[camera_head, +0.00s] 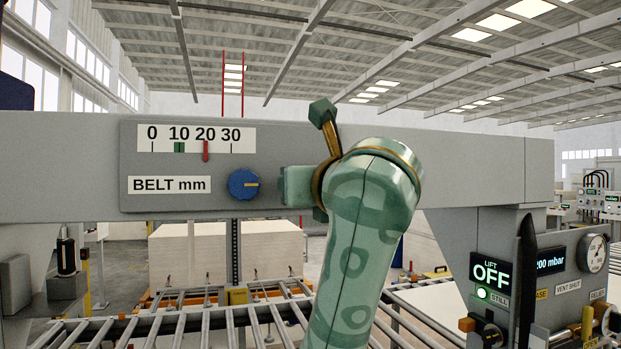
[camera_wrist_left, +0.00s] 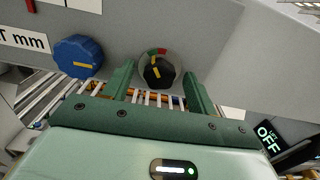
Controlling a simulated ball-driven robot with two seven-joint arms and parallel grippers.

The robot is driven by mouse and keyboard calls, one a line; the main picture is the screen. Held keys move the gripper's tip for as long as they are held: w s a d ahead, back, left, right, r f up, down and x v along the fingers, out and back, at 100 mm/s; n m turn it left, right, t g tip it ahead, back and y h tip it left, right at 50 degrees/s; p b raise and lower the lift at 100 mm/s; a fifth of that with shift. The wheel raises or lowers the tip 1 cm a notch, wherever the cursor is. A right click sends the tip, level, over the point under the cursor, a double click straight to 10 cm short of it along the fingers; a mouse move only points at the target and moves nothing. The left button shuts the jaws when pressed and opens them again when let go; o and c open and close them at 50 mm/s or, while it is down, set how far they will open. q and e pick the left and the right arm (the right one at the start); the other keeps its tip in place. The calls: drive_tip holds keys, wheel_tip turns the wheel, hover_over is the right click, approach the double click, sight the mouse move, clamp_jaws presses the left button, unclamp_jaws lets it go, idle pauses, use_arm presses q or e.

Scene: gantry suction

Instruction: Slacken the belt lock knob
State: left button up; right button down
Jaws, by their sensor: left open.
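In the left wrist view, a black knob (camera_wrist_left: 160,71) with a yellow mark sits on a round plate with a green and red arc above it. No label shows by it; it looks like the belt lock knob. My left gripper (camera_wrist_left: 161,76) is open, its fingers to either side of the knob in the picture; contact cannot be told. In the head view my left wrist hides this knob, and only part of the gripper (camera_head: 298,187) shows. A blue knob (camera_head: 243,184) with a yellow mark is left of the gripper. My right gripper is out of view.
The belt scale (camera_head: 203,138) has a red pointer near 20 and a green mark near 10. The grey beam (camera_head: 470,165) spans the view. A roller conveyor (camera_head: 200,322) runs below. A lift panel (camera_head: 491,271) reading OFF stands at right.

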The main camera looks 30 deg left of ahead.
use_arm(q)
drive_tip(key=c, duration=1)
drive_tip(key=shift+n+b, duration=1.4)
drive_tip(key=shift+n, duration=2.2)
